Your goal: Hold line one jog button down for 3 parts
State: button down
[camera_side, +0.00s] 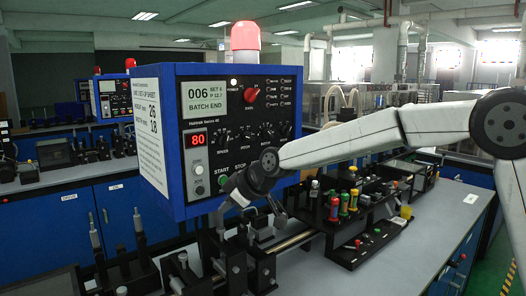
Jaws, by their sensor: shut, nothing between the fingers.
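A blue control box with a dark front panel (205,118) stands left of centre. Its screen (207,97) reads "006", "SET 6" and "BATCH END". A red readout (198,140) shows 80. A green button (223,180) sits by the START label, with a STOP label beside it. My gripper (228,212) is at the lower front of the box, tilted down and left. It is shut and appears empty. Its fingertips are small and dark, and I cannot tell whether they touch anything. My wrist hides the lower right of the panel.
A red beacon (245,36) tops the box, and a printed sheet (150,135) is on its side. The grey bench top (430,235) is clear at right.

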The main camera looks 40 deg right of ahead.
aim_at(200, 190)
jog(key=shift+w, duration=0.1)
dwell(0.3)
jog(key=shift+w, duration=4.25)
jog(key=shift+w, duration=0.85)
dwell(2.5)
